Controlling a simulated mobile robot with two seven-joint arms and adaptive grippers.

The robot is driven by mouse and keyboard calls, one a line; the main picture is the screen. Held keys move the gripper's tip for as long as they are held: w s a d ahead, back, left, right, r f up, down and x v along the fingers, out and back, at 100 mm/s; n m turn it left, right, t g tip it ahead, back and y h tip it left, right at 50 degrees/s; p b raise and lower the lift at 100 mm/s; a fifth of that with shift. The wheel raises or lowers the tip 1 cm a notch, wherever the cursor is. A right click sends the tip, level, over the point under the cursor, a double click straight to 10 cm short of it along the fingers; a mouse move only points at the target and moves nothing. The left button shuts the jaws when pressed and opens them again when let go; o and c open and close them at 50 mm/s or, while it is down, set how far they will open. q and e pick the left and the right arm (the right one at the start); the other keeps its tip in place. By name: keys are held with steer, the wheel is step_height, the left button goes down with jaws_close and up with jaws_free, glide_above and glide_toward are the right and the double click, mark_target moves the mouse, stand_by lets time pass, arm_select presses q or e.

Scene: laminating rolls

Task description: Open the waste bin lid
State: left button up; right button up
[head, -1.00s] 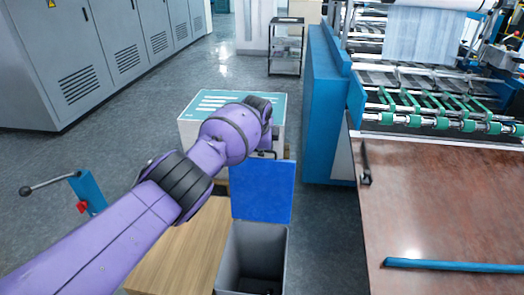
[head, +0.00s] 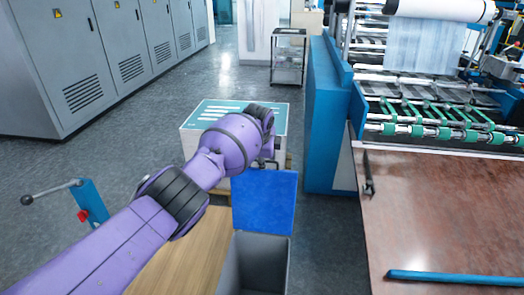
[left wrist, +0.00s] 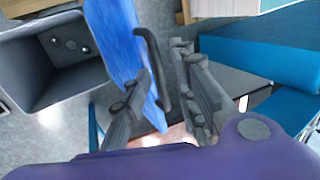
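The grey waste bin (head: 236,262) is at the bottom centre of the head view, with its blue lid (head: 265,205) standing raised at its far edge. In the left wrist view the bin (left wrist: 22,62) is open, with small round items at its bottom, and the lid (left wrist: 118,45) is seen nearly edge-on. A black handle (left wrist: 151,62) is on the lid. My left gripper (left wrist: 165,62) has its fingers apart, with the handle between them; I cannot tell whether either finger touches it. In the head view my purple arm mostly hides this gripper. My right gripper is not in view.
A white box with a teal top (head: 203,115) stands behind my arm. A wooden surface (head: 185,255) is left of the bin. A blue machine side (head: 332,125) and a reddish table (head: 430,215) stand to the right.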

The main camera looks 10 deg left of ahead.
arm_select(q)
steer(key=v, duration=1.1)
steer(key=shift+f, duration=0.1)
